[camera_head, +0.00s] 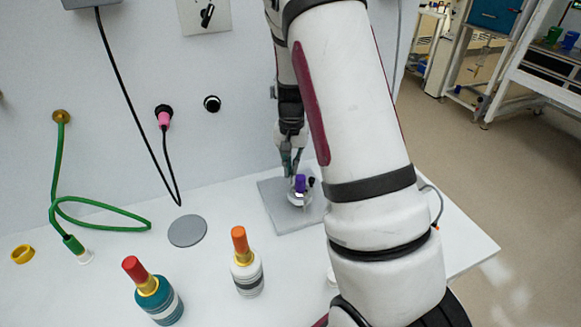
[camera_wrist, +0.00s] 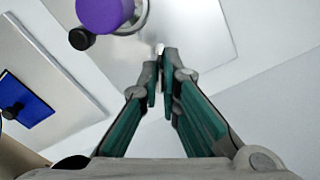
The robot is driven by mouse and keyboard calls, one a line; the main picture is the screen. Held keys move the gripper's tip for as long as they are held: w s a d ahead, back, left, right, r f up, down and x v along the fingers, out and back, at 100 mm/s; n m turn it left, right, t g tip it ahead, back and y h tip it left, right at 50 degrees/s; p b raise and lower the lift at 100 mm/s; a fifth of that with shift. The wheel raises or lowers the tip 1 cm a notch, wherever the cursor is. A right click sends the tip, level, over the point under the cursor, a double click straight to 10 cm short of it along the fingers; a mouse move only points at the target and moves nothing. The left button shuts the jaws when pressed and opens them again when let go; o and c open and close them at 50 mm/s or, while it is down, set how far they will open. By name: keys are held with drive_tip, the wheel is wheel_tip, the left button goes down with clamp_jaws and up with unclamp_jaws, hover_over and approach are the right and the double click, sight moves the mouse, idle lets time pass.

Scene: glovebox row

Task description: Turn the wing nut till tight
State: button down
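A small fitting with an upright purple part (camera_head: 299,184), a black knob (camera_head: 311,181) and a pale round base (camera_head: 299,199) stands on a grey plate (camera_head: 278,212). In the wrist view the purple part (camera_wrist: 103,14) and black knob (camera_wrist: 81,39) are at the top left, beside a metal ring. I cannot make out which part is the wing nut. My gripper (camera_head: 289,162) points down just behind the fitting. In the wrist view its fingers (camera_wrist: 161,80) are close together, right of the purple part. A small pale piece (camera_wrist: 159,48) shows at the tips; whether they grip it is unclear.
An orange-topped bottle (camera_head: 246,264) and a red-topped bottle (camera_head: 153,289) stand front left. A grey disc (camera_head: 187,230), green hose (camera_head: 105,222) and yellow ring (camera_head: 22,254) lie on the white table. A black cable with a pink plug (camera_head: 164,117) hangs along the back wall.

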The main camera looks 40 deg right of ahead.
drive_tip(key=m, duration=0.6)
drive_tip(key=shift+m, duration=0.3)
drive_tip(key=m, duration=0.5)
idle(0.4)
drive_tip(key=c, duration=1.8)
unclamp_jaws()
wheel_tip(320, 180, up, 12)
